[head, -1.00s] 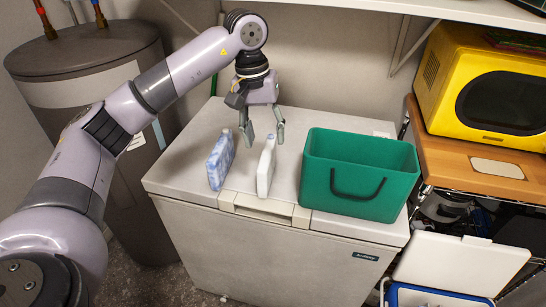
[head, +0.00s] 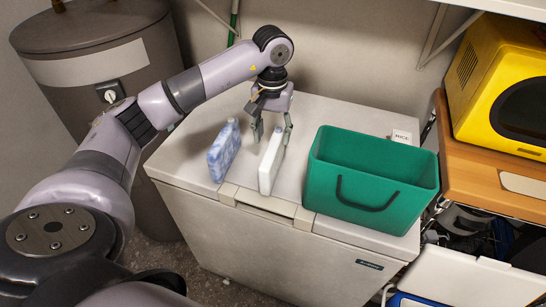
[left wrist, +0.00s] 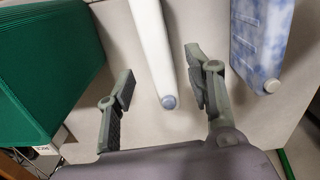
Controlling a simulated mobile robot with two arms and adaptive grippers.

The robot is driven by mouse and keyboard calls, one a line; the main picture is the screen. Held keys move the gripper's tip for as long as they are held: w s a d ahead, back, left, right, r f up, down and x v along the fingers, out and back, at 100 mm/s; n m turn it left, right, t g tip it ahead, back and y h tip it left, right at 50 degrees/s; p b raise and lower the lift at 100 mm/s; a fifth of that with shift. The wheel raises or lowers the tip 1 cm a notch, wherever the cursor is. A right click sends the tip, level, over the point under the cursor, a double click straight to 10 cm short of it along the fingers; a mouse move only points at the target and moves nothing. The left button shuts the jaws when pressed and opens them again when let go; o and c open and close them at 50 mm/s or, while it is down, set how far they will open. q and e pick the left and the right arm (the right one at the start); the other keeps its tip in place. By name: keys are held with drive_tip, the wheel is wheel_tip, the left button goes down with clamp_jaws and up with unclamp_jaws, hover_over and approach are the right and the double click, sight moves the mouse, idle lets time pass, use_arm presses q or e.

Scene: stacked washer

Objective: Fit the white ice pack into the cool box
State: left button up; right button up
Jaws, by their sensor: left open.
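The white ice pack (head: 270,162) stands upright on the pale chest lid, between the blue-marbled pack and the green box. It also shows in the left wrist view (left wrist: 152,45), with a blue-grey cap at its near end. My left gripper (head: 272,136) is open above its far end. In the left wrist view the fingers (left wrist: 160,88) are on either side of the pack, apart from it. The green cool box (head: 372,176) stands open to the right, its dark handle at the front; it also shows in the left wrist view (left wrist: 45,65). My right gripper is not in view.
The blue-marbled pack (head: 223,152) stands close to the left of the white one. The chest freezer (head: 270,245) carries them all. A yellow microwave (head: 500,90) sits on a wooden shelf at right. A dark tank (head: 95,60) stands behind my arm.

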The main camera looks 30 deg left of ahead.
sight(273, 146)
use_arm(q)
wheel_tip(273, 146, down, 2)
drive_tip(key=shift+f, duration=0.1)
drive_tip(key=shift+s+f+p, duration=0.1)
drive_tip(key=shift+f+p, duration=0.25)
drive_tip(key=shift+p, duration=0.2)
wheel_tip(273, 146, down, 4)
drive_tip(key=shift+d+r+p, duration=0.1)
drive_tip(key=shift+r+p, duration=0.15)
drive_tip(key=shift+p, duration=0.55)
drive_tip(key=shift+f, duration=0.4)
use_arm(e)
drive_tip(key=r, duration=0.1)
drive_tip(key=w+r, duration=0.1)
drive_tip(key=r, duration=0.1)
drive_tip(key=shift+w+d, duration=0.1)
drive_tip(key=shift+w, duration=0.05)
use_arm(q)
drive_tip(key=shift+c, duration=0.2)
clamp_jaws()
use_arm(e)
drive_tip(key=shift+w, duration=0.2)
use_arm(q)
drive_tip(key=shift+r, duration=0.1)
